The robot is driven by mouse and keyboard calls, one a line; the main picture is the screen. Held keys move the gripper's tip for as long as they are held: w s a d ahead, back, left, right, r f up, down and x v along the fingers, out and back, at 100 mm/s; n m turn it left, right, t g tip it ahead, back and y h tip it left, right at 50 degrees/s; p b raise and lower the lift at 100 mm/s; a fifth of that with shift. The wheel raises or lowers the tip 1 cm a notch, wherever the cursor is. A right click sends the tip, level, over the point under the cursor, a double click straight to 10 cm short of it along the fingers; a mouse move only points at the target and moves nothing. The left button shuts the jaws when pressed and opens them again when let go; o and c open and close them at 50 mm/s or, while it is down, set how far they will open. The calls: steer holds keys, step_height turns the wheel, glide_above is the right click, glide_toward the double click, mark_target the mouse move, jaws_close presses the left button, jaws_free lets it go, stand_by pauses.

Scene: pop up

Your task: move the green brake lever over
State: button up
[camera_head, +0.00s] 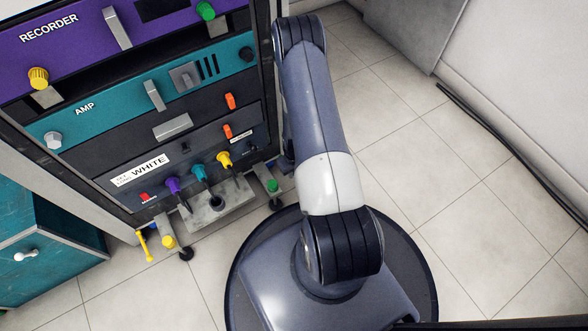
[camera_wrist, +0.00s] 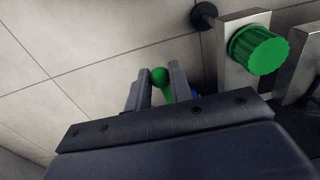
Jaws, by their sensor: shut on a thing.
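The green brake lever (camera_wrist: 161,75) has a round ball end and a thin stem. It shows in the wrist view, between the two grey fingers of my gripper (camera_wrist: 157,82). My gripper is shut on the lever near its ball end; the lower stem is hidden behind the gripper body. In the head view my arm hides both the gripper and the lever.
A ribbed green knob (camera_wrist: 258,50) on a metal bracket sits right of my gripper, near a black foot (camera_wrist: 204,15). The rack (camera_head: 170,120) stands left of my arm, with a yellow lever (camera_head: 144,243) at its lower left.

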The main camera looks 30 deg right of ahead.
steer(key=shift+s+f+b, duration=0.25)
steer(key=shift+f+b, duration=0.25)
steer(key=shift+f, duration=0.35)
steer(key=shift+f+b, duration=1.35)
steer(key=shift+f, duration=0.1)
steer(key=shift+w+f+b, duration=0.15)
steer(key=shift+f+b, duration=0.35)
steer(key=shift+b, duration=0.1)
steer(key=o, duration=0.8)
steer(key=shift+o, duration=0.2)
